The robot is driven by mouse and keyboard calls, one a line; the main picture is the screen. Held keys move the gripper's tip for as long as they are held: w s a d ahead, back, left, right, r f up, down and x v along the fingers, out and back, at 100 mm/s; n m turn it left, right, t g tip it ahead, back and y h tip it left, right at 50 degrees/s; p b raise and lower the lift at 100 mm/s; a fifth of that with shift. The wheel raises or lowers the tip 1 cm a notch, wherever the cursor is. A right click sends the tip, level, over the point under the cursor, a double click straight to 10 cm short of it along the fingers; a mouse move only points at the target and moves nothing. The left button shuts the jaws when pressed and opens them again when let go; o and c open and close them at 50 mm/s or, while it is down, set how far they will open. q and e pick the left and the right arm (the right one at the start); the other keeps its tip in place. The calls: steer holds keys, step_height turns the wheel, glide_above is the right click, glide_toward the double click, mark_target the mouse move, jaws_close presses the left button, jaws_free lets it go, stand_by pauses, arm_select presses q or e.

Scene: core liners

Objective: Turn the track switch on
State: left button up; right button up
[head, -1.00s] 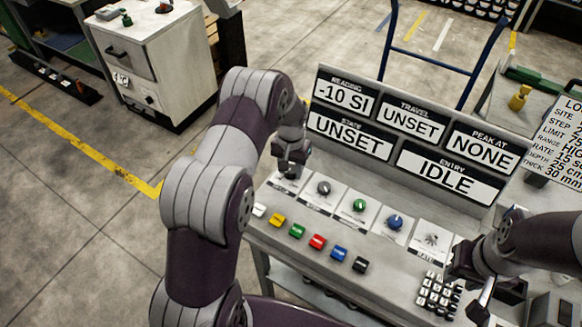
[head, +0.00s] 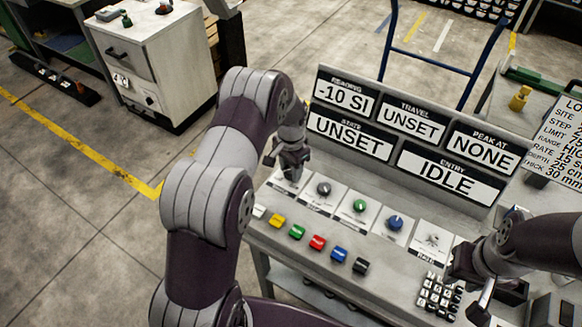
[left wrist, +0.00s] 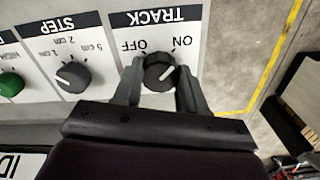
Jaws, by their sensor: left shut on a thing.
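The track switch (left wrist: 158,72) is a dark round knob on a white plate marked TRACK, with OFF and ON printed beside it. In the left wrist view its pale pointer mark seems to lean toward ON, but it is small and hard to read. My left gripper (left wrist: 158,92) is shut on this knob, one finger on each side. In the head view the left gripper (head: 293,172) is down at the leftmost plate of the console and hides the knob. My right gripper (head: 468,287) is by the keypad, its fingers apart and nothing seen between them.
The step knob (left wrist: 71,77) is beside the track plate. The console also has a green knob (head: 360,205), a blue knob (head: 395,222), a row of coloured buttons (head: 317,242) and a keypad (head: 437,293). Display panels (head: 411,121) stand behind the knobs.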

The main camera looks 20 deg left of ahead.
arm_select(q)
steer(key=shift+w+r, duration=0.1)
steer(key=shift+r, duration=0.05)
steer(key=o, duration=1.1)
steer(key=shift+c, duration=0.2)
step_height(320, 180, up, 13)
steer(key=b, duration=0.1)
steer(key=shift+f, duration=0.2)
